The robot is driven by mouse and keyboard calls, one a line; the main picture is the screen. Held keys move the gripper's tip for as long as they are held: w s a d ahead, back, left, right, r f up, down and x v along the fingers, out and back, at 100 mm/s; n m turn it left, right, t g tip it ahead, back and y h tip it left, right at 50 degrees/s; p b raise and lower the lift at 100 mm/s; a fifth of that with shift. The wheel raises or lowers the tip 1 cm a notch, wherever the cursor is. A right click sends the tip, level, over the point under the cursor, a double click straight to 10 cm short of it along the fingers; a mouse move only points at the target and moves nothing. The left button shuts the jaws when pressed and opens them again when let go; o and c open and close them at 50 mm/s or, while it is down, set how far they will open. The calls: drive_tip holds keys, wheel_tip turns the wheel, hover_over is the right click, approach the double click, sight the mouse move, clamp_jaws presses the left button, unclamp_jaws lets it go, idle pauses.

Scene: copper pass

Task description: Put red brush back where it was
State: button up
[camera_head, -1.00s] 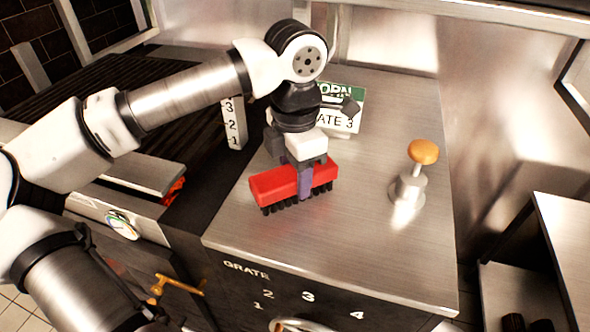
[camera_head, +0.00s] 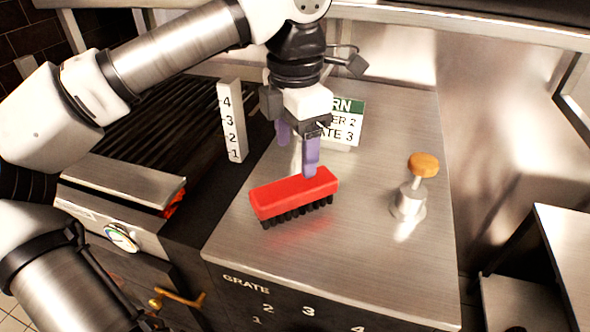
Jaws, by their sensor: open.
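The red brush (camera_head: 290,194) sits on the steel counter (camera_head: 350,235) near its front left part, black bristles down. My gripper (camera_head: 297,155) is open, with purple fingers, just above and behind the brush. One finger tip is close to the brush's top at its right half; whether it touches I cannot tell. The other finger is farther left and back. Nothing is held between the fingers.
A plunger-like tool with an orange knob (camera_head: 423,163) stands on the counter's right. A sign (camera_head: 345,122) stands behind my gripper. A numbered white post (camera_head: 232,120) stands beside the dark grill (camera_head: 160,125) at left. The counter's front is clear.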

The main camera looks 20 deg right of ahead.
wheel_tip(320, 180, up, 4)
drive_tip(key=shift+f, duration=0.15)
